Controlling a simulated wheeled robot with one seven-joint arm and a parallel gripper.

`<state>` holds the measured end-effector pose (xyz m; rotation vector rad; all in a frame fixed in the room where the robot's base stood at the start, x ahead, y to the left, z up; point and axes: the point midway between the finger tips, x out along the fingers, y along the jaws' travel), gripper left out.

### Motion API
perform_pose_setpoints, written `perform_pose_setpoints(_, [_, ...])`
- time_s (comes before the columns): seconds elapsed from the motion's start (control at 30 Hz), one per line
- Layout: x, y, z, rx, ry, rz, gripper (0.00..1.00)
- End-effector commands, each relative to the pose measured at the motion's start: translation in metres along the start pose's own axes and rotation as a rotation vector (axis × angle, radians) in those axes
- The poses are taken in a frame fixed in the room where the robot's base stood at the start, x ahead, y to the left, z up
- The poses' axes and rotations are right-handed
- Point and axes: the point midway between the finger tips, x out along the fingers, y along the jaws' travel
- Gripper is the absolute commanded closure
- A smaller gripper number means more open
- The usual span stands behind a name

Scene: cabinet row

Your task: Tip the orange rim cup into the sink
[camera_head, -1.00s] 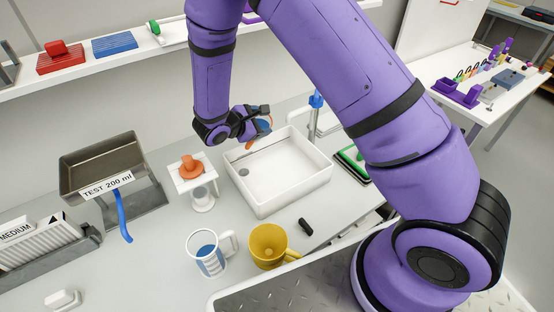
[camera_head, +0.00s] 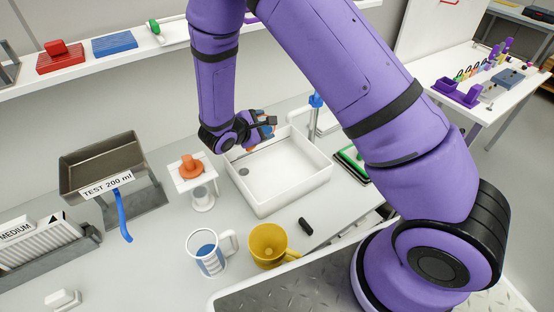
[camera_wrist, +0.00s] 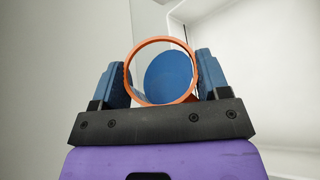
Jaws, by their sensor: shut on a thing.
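The orange rim cup (camera_wrist: 134,87) is between the two blue finger pads of my gripper (camera_wrist: 163,80) in the wrist view. Its round orange rim faces the wrist camera, and a blue disc shows inside it. In the head view my gripper (camera_head: 266,128) is at the back left edge of the white sink (camera_head: 262,206), shut on the cup, which is mostly hidden there by the fingers. The sink's basin looks empty, with a drain at its left. In the wrist view the sink's white wall (camera_wrist: 275,60) is at the right.
An orange knob on a white stand (camera_head: 191,167) is left of the sink. A measuring mug with blue contents (camera_head: 208,254) and a yellow mug (camera_head: 268,247) stand in front. A blue-topped tap (camera_head: 315,112) rises behind the sink. A grey tray (camera_head: 103,165) is at the left.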

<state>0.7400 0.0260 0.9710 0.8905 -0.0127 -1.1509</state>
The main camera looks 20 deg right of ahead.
Motion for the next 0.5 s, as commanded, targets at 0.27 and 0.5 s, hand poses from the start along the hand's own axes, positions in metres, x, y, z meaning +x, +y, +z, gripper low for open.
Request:
perform_pose_setpoints(0.27, [0.0008, -0.003, -0.0006, 0.034, 0.007, 0.016, 0.63])
perform_pose_setpoints(0.5, [0.0016, -0.0059, -0.001, 0.062, 0.013, 0.029, 0.63])
